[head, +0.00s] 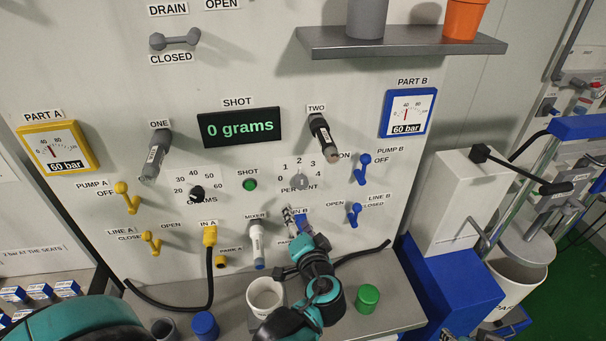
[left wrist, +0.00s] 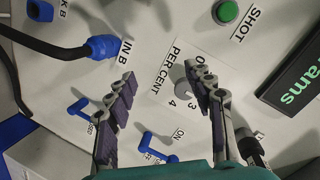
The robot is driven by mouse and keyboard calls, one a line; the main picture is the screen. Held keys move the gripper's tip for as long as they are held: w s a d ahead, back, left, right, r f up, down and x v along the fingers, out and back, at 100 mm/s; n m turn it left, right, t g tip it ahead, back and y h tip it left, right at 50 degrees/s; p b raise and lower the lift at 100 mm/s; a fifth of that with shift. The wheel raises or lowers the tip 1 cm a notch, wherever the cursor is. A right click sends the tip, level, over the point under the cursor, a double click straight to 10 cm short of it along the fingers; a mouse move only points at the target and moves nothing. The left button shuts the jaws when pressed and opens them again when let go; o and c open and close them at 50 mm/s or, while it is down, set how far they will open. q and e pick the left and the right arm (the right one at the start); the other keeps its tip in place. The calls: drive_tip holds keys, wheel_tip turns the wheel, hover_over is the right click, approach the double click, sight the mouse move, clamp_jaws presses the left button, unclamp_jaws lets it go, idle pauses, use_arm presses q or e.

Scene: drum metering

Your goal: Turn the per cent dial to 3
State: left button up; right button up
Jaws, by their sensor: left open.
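The per cent dial (head: 301,181) is a small grey knob on the white panel, ringed by the numbers 0 to 4 and labelled PER CENT below. Which number it points at is too small to tell. My left gripper (head: 293,217) is below the dial in the head view, fingers toward the panel. In the left wrist view the gripper (left wrist: 160,74) is open and empty, its fingers spread wide. The dial (left wrist: 182,86) shows between them, nearer the right finger, which partly covers its scale. The gripper appears apart from the dial. My right gripper is not in view.
The green SHOT button (head: 250,184) and black grams dial (head: 197,194) are left of the dial. The blue pump B lever (head: 362,166) and line B lever (head: 354,213) are right of it. The shot display (head: 239,127) reads 0 grams. A white cup (head: 265,294) stands below.

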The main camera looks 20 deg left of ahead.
sight(302, 185)
use_arm(q)
wheel_tip(302, 185, up, 4)
drive_tip(key=w+d+m+t+y, duration=0.1)
drive_tip(key=d+t, duration=0.1)
drive_tip(key=t, duration=0.1)
drive_tip(key=x, duration=0.7)
drive_tip(key=shift+w+a, duration=0.1)
drive_tip(key=shift+w, duration=0.3)
drive_tip(key=shift+r, duration=0.1)
drive_tip(key=c, duration=1.1)
